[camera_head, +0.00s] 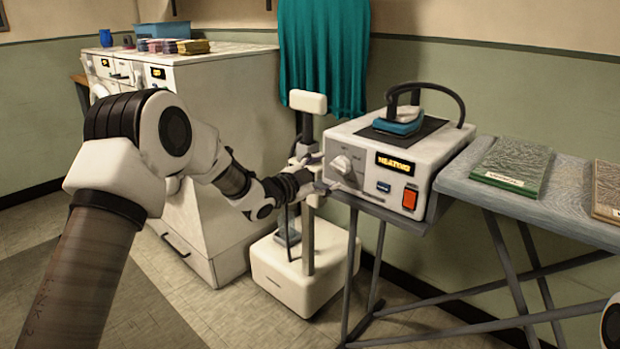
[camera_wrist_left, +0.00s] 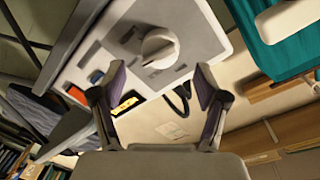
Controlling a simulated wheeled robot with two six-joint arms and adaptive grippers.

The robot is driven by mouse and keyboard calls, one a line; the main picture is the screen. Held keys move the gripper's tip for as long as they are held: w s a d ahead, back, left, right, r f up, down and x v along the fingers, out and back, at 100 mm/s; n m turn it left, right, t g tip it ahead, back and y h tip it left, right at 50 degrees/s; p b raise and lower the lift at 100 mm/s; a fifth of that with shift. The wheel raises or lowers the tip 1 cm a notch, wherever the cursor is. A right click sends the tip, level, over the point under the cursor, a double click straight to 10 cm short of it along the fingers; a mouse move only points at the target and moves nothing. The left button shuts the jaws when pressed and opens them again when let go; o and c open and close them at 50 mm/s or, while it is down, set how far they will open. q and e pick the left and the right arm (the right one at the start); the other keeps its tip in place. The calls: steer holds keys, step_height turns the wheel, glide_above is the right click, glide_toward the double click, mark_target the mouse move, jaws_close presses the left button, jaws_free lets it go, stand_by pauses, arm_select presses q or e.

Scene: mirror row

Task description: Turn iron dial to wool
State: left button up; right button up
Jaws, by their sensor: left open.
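The iron station (camera_head: 400,165) is a white box with a lit display reading HEATING and an orange switch. Its round white dial (camera_head: 342,165) is on the left of the front face. The dial also shows large in the left wrist view (camera_wrist_left: 160,46); its setting marks are too small to read. My left gripper (camera_head: 322,177) is open in front of the dial, close to the panel. In the left wrist view, the fingers (camera_wrist_left: 160,72) stand apart below the dial, not closed on it. A teal-and-dark iron (camera_head: 400,118) rests on the station's top. My right gripper is out of view.
A white post on a boxy base (camera_head: 300,285) stands behind my left gripper. White machines (camera_head: 200,95) and a teal curtain (camera_head: 322,50) are behind.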

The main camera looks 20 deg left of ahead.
arm_select(q)
steer(key=v, duration=0.8)
steer(key=shift+s, duration=0.1)
steer(key=s+d+f+g, duration=0.2)
steer(key=f, duration=0.6)
steer(key=s+d+f+g, duration=0.1)
steer(key=d+f, duration=0.1)
steer(key=f, duration=0.6)
steer(key=s+d+f+n+g+y, duration=0.3)
steer(key=s+f+n+g, duration=0.3)
steer(key=s+f, duration=1.55)
steer(key=s+a+f+n+g+y, duration=0.2)
steer(key=s+n+g, duration=0.2)
steer(key=s, duration=0.6)
steer(key=s+a+f+n+g+y, duration=0.2)
steer(key=s+n+g, duration=0.15)
steer(key=s, duration=0.65)
step_height(320, 180, up, 23)
steer(key=p, duration=2.4)
steer(key=shift+w+r+t, duration=0.15)
steer(key=shift+t, duration=0.2)
